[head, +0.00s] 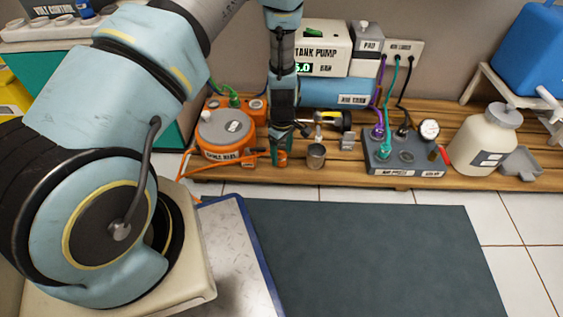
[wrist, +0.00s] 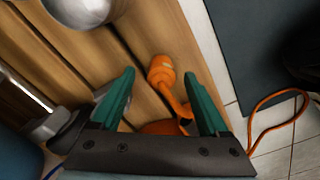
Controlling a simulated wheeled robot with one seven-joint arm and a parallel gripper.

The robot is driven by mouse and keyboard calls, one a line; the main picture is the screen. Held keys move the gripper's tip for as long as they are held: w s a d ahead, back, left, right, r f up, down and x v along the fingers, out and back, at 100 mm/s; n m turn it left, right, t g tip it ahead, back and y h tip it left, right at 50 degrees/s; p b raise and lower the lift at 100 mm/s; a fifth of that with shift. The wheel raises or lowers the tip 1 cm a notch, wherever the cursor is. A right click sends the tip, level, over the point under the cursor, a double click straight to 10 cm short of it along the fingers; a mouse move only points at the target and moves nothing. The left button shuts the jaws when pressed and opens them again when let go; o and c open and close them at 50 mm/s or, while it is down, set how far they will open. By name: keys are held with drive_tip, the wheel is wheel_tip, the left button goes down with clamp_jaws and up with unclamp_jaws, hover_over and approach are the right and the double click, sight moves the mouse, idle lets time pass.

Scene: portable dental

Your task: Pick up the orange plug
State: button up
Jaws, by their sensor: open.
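The orange plug (wrist: 162,72) lies on the wooden slats of the low bench, with an orange cable at its near end. It also shows in the head view as a small orange piece (head: 282,159) beside my gripper's fingers. My gripper (wrist: 159,78) is open and empty, its green fingers pointing down toward the slats. In the wrist view the plug's head is between the two fingertips, apart from both. In the head view my gripper (head: 284,150) is low over the bench and partly hides the plug.
A metal cup (head: 316,156) stands just right of the plug. An orange cable reel (head: 225,134) is to the left. A grey socket box (head: 405,160), gauge (head: 429,130) and cream jug (head: 487,140) stand farther right. A dark mat (head: 370,255) lies clear in front.

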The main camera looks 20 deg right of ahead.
sight(282, 153)
wheel_tip(282, 153, down, 3)
drive_tip(key=shift+a+f+b, duration=0.1)
drive_tip(key=shift+b, duration=0.45)
clamp_jaws()
